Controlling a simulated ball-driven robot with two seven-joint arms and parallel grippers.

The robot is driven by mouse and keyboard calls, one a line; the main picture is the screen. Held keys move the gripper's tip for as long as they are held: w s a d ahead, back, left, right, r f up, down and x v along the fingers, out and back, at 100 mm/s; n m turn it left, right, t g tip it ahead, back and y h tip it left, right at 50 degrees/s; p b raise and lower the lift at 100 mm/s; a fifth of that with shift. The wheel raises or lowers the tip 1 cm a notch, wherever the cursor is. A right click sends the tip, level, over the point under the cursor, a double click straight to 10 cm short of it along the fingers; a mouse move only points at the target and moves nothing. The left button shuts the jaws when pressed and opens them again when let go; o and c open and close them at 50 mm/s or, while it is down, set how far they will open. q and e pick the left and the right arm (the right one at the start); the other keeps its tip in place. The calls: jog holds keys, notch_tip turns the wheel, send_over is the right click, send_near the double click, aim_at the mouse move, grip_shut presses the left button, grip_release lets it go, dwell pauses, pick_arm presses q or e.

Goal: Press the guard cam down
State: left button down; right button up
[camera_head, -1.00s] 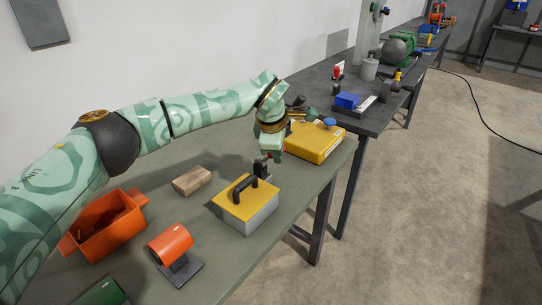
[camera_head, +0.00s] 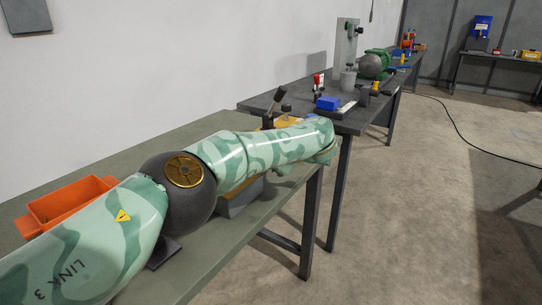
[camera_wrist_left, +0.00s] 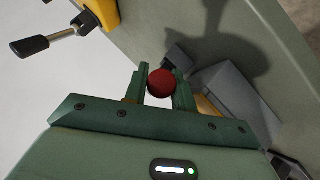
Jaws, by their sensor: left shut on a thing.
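My left gripper (camera_wrist_left: 158,88) is shut on a round red knob (camera_wrist_left: 160,84) in the left wrist view. The knob sits between the two green fingertips, with a dark block (camera_wrist_left: 177,58) just beyond it. I cannot tell for sure whether this knob belongs to the guard cam. In the head view my left arm reaches across the bench, and its fingers and the knob are hidden. A grey box (camera_wrist_left: 236,92) with a yellow part stands right of the fingers in the wrist view. My right gripper is not in view.
A black-handled lever (camera_head: 276,103) rises behind my arm; it also shows at upper left in the wrist view (camera_wrist_left: 32,46). An orange bin (camera_head: 70,205) stands on the green bench (camera_head: 130,150). A dark bench beyond holds a blue block (camera_head: 327,103).

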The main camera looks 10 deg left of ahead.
pick_arm(q)
jog(key=shift+f+y, duration=0.3)
jog(key=shift+f, duration=0.15)
jog(key=c, duration=1.1)
grip_release()
jog(key=shift+c, duration=0.2)
